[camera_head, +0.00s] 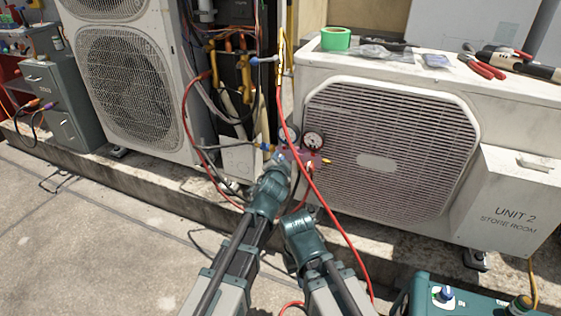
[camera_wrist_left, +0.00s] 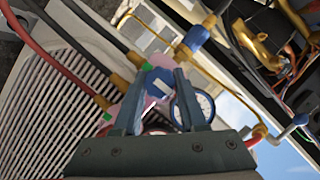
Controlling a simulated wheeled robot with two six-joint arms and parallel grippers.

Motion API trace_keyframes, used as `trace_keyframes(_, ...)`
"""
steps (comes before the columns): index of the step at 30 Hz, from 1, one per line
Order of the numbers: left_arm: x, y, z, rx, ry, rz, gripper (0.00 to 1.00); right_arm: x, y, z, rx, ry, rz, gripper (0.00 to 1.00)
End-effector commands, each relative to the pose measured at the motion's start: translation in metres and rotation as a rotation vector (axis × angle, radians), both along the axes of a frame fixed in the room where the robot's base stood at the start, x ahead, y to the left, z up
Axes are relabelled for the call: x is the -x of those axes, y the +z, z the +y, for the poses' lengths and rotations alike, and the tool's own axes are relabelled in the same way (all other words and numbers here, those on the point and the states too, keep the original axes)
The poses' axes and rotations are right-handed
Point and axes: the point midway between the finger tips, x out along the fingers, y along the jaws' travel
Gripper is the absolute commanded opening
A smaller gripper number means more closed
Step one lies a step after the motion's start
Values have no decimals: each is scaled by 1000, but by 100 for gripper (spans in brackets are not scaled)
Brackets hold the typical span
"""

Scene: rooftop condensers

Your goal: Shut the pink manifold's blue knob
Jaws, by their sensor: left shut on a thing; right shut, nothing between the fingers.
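The pink manifold (camera_head: 309,158) hangs with its two gauges (camera_head: 313,140) in front of the Unit 2 condenser's left edge. My left gripper (camera_head: 277,163) is up against its left part, hiding the knob there in the head view. In the left wrist view, the blue knob (camera_wrist_left: 158,85), with a white mark on its face, sits between the fingers of my left gripper (camera_wrist_left: 159,92), which are shut on it. The pink body (camera_wrist_left: 128,97) shows behind them. My right gripper (camera_head: 296,222) is lower, apart from the manifold, shut and empty; its fingertips are hard to make out.
Red and dark hoses (camera_wrist_left: 58,65) run from the manifold; one red hose (camera_head: 322,205) passes close to both arms. The Unit 2 condenser (camera_head: 385,150) stands behind, with pliers (camera_head: 487,69) and green tape (camera_head: 335,38) on top. A teal case (camera_head: 460,297) lies at lower right.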

Motion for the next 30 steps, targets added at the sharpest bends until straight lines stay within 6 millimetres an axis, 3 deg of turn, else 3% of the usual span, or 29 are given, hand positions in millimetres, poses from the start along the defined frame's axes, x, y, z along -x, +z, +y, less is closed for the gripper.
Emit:
trace_keyframes(9,1,-1,0,-1,1,3,0,0,0,0,0,0,0,0)
trace_keyframes(10,1,-1,0,-1,1,3,43,0,0,0,0,0,0,0)
trace_keyframes(15,1,-1,0,0,1,2,71,0,0,0,0,0,0,0)
trace_keyframes(30,9,4,4,0,1,1,71,0,4,0,0,0,0,0)
